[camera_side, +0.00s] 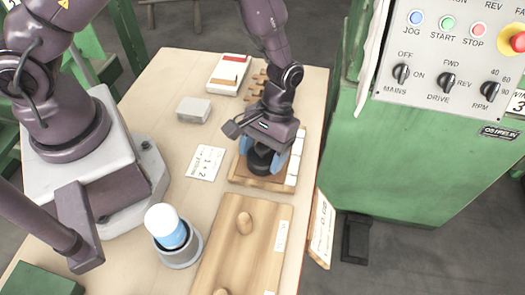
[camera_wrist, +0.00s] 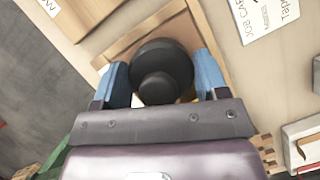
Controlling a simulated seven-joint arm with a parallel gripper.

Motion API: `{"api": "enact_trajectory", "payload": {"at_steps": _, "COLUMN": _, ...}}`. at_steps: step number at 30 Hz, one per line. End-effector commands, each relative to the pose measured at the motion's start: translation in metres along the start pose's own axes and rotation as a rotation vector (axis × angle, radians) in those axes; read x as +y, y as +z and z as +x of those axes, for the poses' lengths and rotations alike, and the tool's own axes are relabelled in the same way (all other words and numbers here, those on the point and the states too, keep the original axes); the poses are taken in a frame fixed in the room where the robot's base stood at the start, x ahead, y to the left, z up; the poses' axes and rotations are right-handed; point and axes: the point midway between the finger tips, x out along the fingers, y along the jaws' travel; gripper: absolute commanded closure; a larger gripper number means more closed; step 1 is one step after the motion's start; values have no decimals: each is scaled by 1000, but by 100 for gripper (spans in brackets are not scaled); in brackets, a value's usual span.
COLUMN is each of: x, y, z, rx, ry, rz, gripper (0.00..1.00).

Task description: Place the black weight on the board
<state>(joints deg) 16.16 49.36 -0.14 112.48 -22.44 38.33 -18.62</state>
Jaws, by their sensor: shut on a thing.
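The black weight (camera_side: 262,162) is a dark round piece with a knob on top. In the wrist view the black weight (camera_wrist: 161,65) fills the space between the blue fingers. My gripper (camera_side: 259,155) is shut on it, one finger at each side; the fingers also show in the wrist view (camera_wrist: 164,80). The weight is over a small wooden board (camera_side: 255,182) with white tiles along its right side. In the wrist view the board's edge (camera_wrist: 205,25) shows beside the weight. I cannot tell whether the weight touches the board.
A larger wooden board (camera_side: 215,262) with knobs lies in front. A blue and white cylinder in a grey cup (camera_side: 180,256) stands to its left. A card (camera_side: 206,163) and a grey block (camera_side: 194,110) lie left of the weight. A green control cabinet (camera_side: 420,150) stands right of the table.

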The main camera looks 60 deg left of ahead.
Motion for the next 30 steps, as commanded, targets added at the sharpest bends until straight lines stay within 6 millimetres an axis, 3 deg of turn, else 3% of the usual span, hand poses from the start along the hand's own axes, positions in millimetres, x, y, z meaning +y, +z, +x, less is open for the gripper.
{"api": "enact_trajectory", "payload": {"at_steps": 12, "x": 0, "y": -2, "z": 4, "rx": 1, "ry": 2, "rz": 1, "gripper": 82}}
{"api": "enact_trajectory", "payload": {"at_steps": 13, "x": 0, "y": -2, "z": 4, "rx": 1, "ry": 2, "rz": 0, "gripper": 26}}
{"api": "enact_trajectory", "payload": {"at_steps": 15, "x": 0, "y": -2, "z": 4, "rx": 1, "ry": 2, "rz": 0, "gripper": 10}}
{"api": "enact_trajectory", "payload": {"at_steps": 16, "x": 0, "y": -2, "z": 4, "rx": 1, "ry": 2, "rz": 0, "gripper": 7}}
{"api": "enact_trajectory", "payload": {"at_steps": 25, "x": 0, "y": -1, "z": 2, "rx": 2, "ry": 2, "rz": 1, "gripper": 7}}
{"api": "enact_trajectory", "payload": {"at_steps": 30, "x": 1, "y": -1, "z": -20, "rx": 5, "ry": 5, "rz": 2, "gripper": 7}}
